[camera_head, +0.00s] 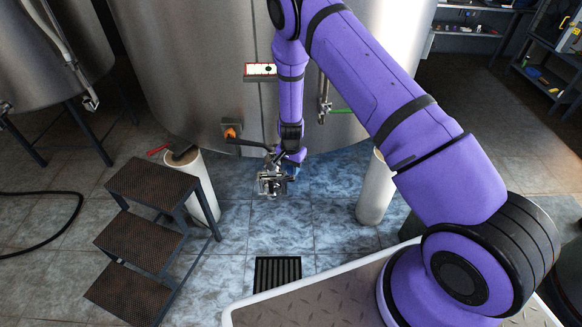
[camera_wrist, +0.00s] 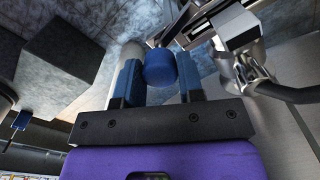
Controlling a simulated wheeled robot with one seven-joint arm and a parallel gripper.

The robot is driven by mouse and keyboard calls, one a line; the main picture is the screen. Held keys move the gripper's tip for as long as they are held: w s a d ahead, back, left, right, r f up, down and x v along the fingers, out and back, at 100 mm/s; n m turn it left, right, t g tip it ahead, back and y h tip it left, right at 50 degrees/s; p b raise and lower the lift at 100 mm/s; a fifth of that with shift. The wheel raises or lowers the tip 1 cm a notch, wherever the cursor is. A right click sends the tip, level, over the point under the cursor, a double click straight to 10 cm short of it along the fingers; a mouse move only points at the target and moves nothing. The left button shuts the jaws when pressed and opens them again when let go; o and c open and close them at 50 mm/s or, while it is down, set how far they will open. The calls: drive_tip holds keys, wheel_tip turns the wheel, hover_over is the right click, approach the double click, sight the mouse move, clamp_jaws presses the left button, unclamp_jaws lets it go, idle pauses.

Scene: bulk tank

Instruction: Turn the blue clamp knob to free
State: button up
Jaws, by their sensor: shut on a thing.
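The blue clamp knob (camera_wrist: 160,68) sits between the two fingers of my gripper (camera_wrist: 159,76) in the wrist view, and my gripper is shut on it. The metal clamp (camera_wrist: 222,30) is beside the knob at the upper right, with a shiny bent fitting and a dark pipe. In the head view the clamp (camera_head: 270,182) hangs low in front of the tank, at the end of a dark pipe. My gripper (camera_head: 292,158) reaches down just right of it. Only a little blue shows there, and the fingers are mostly hidden.
The steel tank (camera_head: 200,70) stands behind, on pale legs (camera_head: 376,190). An orange valve part (camera_head: 231,130) is on its front left, and a green-handled valve (camera_head: 338,111) on the right. Dark steps (camera_head: 140,238) stand at the left. A floor drain (camera_head: 277,272) lies in front.

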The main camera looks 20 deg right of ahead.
sight(291, 167)
drive_tip(key=n, duration=0.3)
drive_tip(key=shift+n, duration=0.4)
drive_tip(key=n, duration=0.3)
drive_tip(key=shift+n, duration=0.3)
drive_tip(key=n, duration=0.3)
drive_tip(key=shift+n, duration=2.1)
drive_tip(key=o, duration=0.9)
drive_tip(key=shift+r, duration=0.15)
wheel_tip(291, 167, up, 11)
drive_tip(key=shift+f, duration=0.2)
